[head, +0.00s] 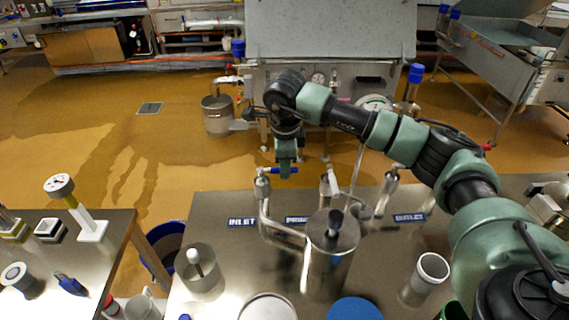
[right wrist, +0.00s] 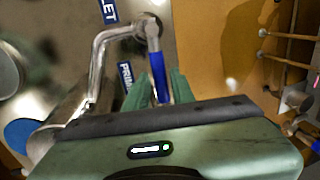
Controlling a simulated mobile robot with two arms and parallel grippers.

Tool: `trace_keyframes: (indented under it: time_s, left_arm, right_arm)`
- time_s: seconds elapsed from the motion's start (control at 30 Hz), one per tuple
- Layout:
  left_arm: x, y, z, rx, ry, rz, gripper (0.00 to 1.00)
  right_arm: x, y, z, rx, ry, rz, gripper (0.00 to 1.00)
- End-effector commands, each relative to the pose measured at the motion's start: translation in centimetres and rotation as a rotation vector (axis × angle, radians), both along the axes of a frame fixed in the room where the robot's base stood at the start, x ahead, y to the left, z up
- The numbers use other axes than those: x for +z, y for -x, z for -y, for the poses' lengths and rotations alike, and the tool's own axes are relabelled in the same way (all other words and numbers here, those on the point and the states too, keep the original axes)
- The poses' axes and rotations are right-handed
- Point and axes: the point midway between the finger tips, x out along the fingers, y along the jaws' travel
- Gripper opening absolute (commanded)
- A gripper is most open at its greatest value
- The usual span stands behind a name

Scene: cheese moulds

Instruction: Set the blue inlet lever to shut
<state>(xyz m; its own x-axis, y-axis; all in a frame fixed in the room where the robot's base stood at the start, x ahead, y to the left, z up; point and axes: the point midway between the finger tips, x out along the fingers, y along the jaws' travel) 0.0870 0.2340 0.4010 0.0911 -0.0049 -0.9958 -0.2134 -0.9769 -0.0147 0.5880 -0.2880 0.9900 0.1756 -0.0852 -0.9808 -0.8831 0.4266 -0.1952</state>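The blue inlet lever (head: 286,170) sits on top of the inlet valve (head: 262,186), behind the INLET label (head: 242,222). It points right in the head view, across the upright pipe. It also shows in the right wrist view (right wrist: 158,72), reaching from the valve toward my gripper. My right gripper (head: 286,172) is at the lever's free end, pointing down. In the right wrist view its two green fingers (right wrist: 160,82) stand apart, one on each side of the lever, with narrow gaps seeming to show. My left gripper is not in view.
A steel vessel (head: 331,245) stands right of the inlet pipe, with other valves (head: 390,182) beyond it. A side table (head: 60,250) stands left across a gap.

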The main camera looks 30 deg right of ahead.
Motion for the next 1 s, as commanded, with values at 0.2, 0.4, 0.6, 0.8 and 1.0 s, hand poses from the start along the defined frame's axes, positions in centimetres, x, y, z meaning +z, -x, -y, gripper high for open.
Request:
trace_keyframes:
  time_s: [0.2, 0.4, 0.6, 0.8, 1.0]
  left_arm:
    - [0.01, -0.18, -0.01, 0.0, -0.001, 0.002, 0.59]
    - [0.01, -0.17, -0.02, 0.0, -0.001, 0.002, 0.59]
    - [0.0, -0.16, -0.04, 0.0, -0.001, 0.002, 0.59]
    - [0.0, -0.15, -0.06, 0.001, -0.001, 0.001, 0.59]
    - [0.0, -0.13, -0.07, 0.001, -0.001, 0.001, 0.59]
  right_arm:
    - [0.04, 0.0, -0.02, 0.0, 0.0, 0.0, 0.0]
    - [0.05, -0.01, -0.03, 0.0, -0.001, 0.0, 0.0]
    - [0.07, -0.02, -0.02, 0.0, -0.001, 0.0, 0.0]
    - [0.09, -0.02, -0.02, 0.0, 0.0, 0.001, 0.0]
    - [0.11, -0.04, -0.03, 0.0, 0.0, 0.001, 0.0]
